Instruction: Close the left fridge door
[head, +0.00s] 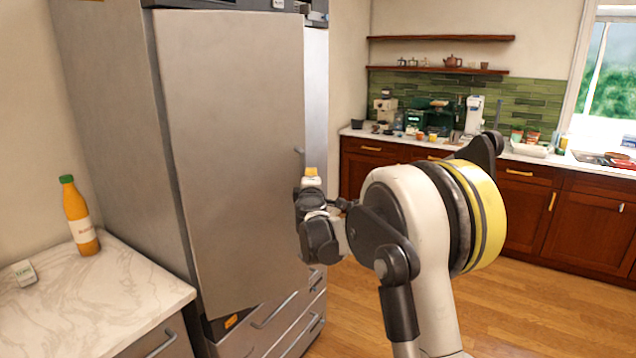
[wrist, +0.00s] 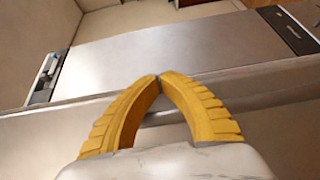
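The fridge is a tall grey metal unit, and its left door (head: 235,150) is a wide plain panel in the head view. The door stands partly open; its lower edge is not in line with the drawer fronts below. A narrow strip of the fridge front (head: 317,110) shows beyond its right edge. My gripper (head: 311,172) is at the door's right edge, about mid-height, with yellow fingertips up. In the wrist view the gripper (wrist: 158,77) has its fingertips together with nothing between them, in front of grey panels (wrist: 190,55). I cannot tell whether it touches the door.
A marble counter (head: 85,305) with an orange bottle (head: 79,215) and a small white box (head: 25,273) is at left. Fridge drawers (head: 285,315) with bar handles are below the door. Clear wooden floor (head: 500,315) lies right. Cabinets (head: 575,215) line the back.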

